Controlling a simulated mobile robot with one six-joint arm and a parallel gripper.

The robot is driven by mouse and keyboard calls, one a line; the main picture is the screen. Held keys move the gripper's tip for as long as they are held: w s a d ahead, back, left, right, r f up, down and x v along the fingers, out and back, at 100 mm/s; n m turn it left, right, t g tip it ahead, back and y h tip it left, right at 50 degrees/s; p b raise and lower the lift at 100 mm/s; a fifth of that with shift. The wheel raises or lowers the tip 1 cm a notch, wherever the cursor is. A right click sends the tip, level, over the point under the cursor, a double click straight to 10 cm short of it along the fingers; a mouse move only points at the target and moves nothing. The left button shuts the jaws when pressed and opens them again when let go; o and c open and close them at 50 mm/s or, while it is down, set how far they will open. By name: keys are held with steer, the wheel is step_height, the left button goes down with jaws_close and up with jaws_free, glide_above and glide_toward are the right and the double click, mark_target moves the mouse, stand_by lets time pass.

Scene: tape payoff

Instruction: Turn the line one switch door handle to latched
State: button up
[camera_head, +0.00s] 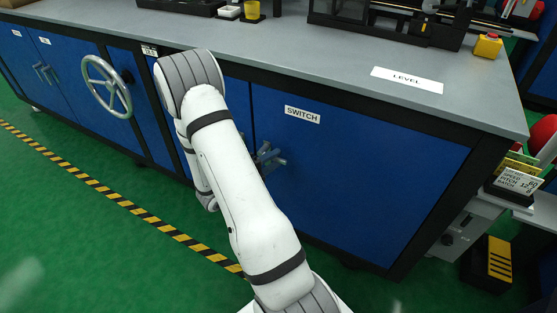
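The blue switch door (360,170) is on the front of the workbench, with a white SWITCH label (302,114) near its top left. A grey metal handle (269,158) shows at the left side of this door, just right of my arm. My arm covers part of the handle and the area left of it, so I cannot tell how far it is turned. My gripper is hidden behind my own arm, and I cannot see whether it touches the handle.
The grey benchtop (290,60) carries a LEVEL label (407,80) and a yellow box with a red button (488,46). A handwheel (106,87) sticks out on the left. Black-yellow floor tape (113,198) runs along the open green floor. Equipment stands at the right.

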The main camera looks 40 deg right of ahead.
steer(key=shift+d, duration=0.75)
steer(key=shift+c, duration=0.6)
jaws_close()
